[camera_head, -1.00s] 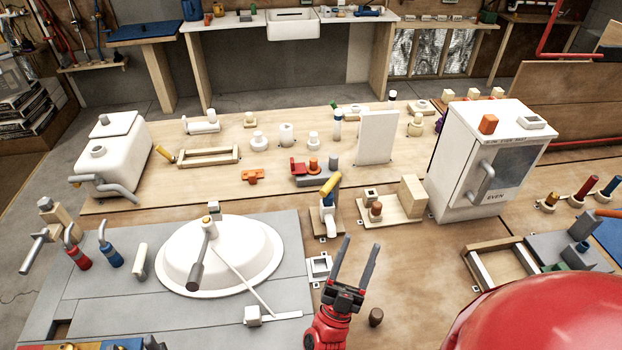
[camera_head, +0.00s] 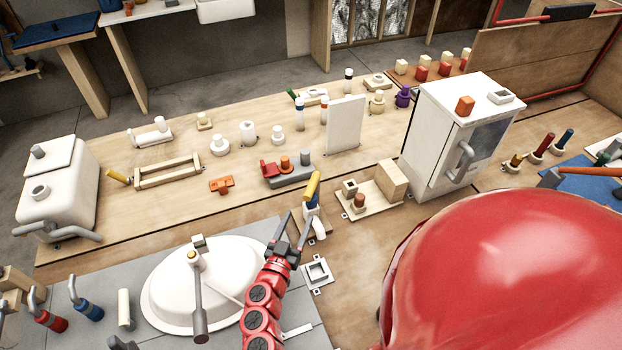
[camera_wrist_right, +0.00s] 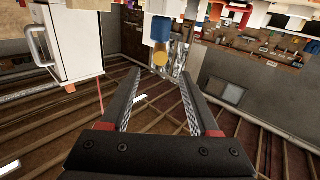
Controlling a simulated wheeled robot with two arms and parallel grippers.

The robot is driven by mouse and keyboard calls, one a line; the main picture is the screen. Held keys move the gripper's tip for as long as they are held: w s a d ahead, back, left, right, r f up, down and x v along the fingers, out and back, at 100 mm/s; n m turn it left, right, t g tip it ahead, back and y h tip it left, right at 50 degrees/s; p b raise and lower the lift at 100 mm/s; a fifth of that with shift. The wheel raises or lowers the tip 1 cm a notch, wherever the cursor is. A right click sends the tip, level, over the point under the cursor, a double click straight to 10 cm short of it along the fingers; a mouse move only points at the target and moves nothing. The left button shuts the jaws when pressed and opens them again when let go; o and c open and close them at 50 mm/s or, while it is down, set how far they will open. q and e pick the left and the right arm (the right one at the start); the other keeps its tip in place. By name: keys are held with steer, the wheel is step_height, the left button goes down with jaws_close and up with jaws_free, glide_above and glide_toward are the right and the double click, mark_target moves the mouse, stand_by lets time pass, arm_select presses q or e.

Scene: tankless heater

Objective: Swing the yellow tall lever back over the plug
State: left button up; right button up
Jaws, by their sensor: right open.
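The yellow tall lever (camera_head: 313,186) stands tilted on a small white fitting (camera_head: 319,228) near the front edge of the wooden board, with a blue part below the yellow. In the right wrist view the yellow end (camera_wrist_right: 160,56) and blue part (camera_wrist_right: 160,28) show beyond the fingertips. My right gripper (camera_head: 300,218) is open and empty, its fingers pointing at the fitting just in front of the lever. I cannot tell whether they touch it. I cannot clearly pick out the plug. My left gripper is not in view.
A white sink bowl (camera_head: 165,280) with a grey-handled lever is left of my right arm. A square white frame (camera_head: 317,274) lies right of the gripper. A wooden block stand (camera_head: 392,180) and a white cabinet (camera_head: 432,150) stand to the right.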

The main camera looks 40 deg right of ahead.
mark_target(313, 183)
steer(key=b+x, duration=0.3)
steer(key=x, duration=1)
steer(key=shift+f, duration=0.1)
steer(key=shift+x, duration=0.8)
steer(key=shift+a, duration=0.1)
steer(key=shift+c, duration=0.6)
jaws_close()
